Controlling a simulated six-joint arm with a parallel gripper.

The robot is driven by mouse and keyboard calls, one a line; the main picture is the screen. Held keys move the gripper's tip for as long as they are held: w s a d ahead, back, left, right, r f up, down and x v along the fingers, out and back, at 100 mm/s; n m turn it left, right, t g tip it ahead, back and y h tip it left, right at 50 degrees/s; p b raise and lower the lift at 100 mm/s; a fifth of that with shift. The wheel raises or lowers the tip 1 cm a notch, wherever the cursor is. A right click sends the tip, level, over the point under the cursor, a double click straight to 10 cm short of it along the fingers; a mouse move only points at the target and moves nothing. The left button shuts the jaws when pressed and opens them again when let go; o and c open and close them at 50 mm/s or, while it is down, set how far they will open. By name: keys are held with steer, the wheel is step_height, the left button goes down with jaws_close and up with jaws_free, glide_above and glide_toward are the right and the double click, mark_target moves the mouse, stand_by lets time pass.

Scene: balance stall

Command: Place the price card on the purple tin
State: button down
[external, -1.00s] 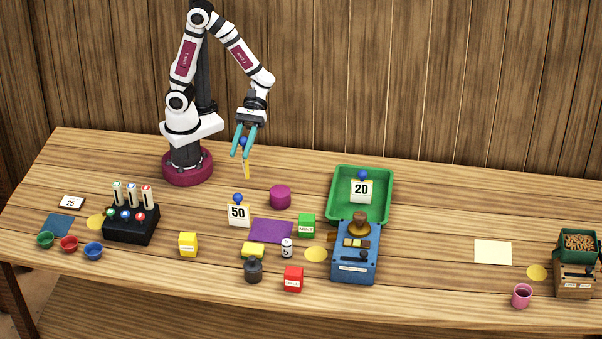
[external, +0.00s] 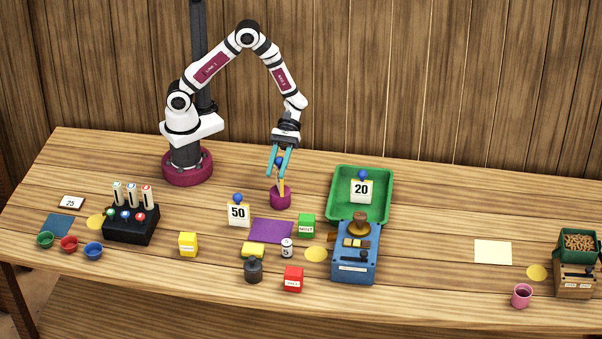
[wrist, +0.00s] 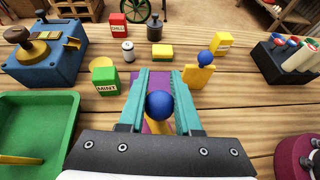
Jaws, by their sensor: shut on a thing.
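My gripper (external: 279,163) has its teal fingers shut on the blue knob of a yellow price card (external: 281,187), seen edge-on. The purple tin (external: 280,202) is a short round tin on the table behind the purple mat. The card hangs upright, its lower end at the tin's top. I cannot tell whether it touches the tin. In the wrist view, the blue knob (wrist: 159,105) sits between the fingers (wrist: 159,92), and the card below it is mostly hidden.
A card reading 50 (external: 238,214) stands left of the purple mat (external: 271,232). A MINT box (external: 307,225) stands to the right. A green tray (external: 341,205) with a card reading 20 (external: 361,190) lies farther right. The table behind the tin is clear.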

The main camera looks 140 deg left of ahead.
steer(key=c, duration=0.6)
jaws_free()
